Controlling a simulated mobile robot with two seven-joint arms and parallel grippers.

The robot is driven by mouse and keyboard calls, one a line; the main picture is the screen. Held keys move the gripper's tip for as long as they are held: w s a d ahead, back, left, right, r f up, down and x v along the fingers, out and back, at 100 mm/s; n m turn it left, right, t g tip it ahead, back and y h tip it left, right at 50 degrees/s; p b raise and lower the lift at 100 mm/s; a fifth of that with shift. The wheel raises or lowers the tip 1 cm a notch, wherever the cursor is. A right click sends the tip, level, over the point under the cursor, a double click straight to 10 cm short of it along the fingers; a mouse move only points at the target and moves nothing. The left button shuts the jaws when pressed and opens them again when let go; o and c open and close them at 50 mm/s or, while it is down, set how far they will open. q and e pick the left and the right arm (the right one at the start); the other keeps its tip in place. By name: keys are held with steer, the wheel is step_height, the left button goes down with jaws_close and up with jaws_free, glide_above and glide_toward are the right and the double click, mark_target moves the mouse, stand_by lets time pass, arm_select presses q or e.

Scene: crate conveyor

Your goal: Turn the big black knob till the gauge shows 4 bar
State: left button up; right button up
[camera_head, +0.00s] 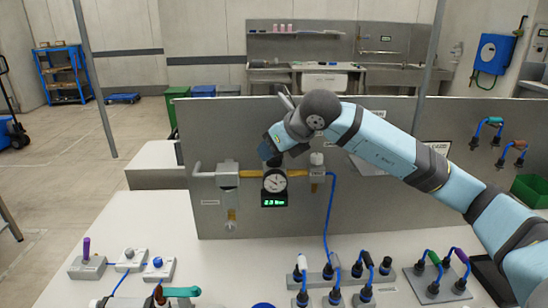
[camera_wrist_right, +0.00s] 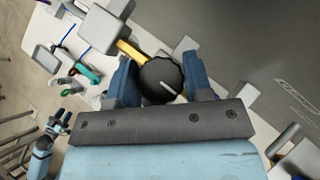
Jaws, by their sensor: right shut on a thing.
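The big black knob (camera_wrist_right: 160,80) with a pale pointer line sits between the two blue fingers of my right gripper (camera_wrist_right: 162,88) in the right wrist view. My right gripper is shut on it. In the head view my right gripper (camera_head: 271,148) comes down over the knob just above the gauge and hides most of it. The round white gauge (camera_head: 274,181) has a dark needle, too small to read surely. Its green digital display (camera_head: 274,200) seems to read near 0 bar. My left gripper (camera_wrist_right: 62,117) shows small in the right wrist view; its opening is unclear.
A grey upright panel (camera_head: 215,215) carries the yellow pipe and gauge. A blue hose (camera_head: 330,215) hangs right of the gauge. On the white table (camera_head: 205,262) stand small switch boxes (camera_head: 130,260), a teal-handled part (camera_head: 182,292) and several hose connectors (camera_head: 364,270).

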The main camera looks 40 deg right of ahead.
steer(key=m+h+b, duration=0.1)
steer(key=m+h, duration=0.1)
steer(key=shift+m+b, duration=0.3)
steer(key=shift+m+h+b, duration=0.5)
steer(key=shift+m+h, duration=0.2)
steer(key=shift+m, duration=0.2)
arm_select(q)
steer(key=shift+w+d+f, duration=0.15)
steer(key=shift+w+f, duration=0.05)
steer(key=shift+f, duration=0.75)
arm_select(e)
steer(key=shift+m+h, duration=0.5)
steer(key=shift+m, duration=0.2)
arm_select(q)
steer(key=shift+d, duration=0.1)
steer(key=shift+d+r, duration=0.1)
arm_select(e)
steer(key=o, duration=0.9)
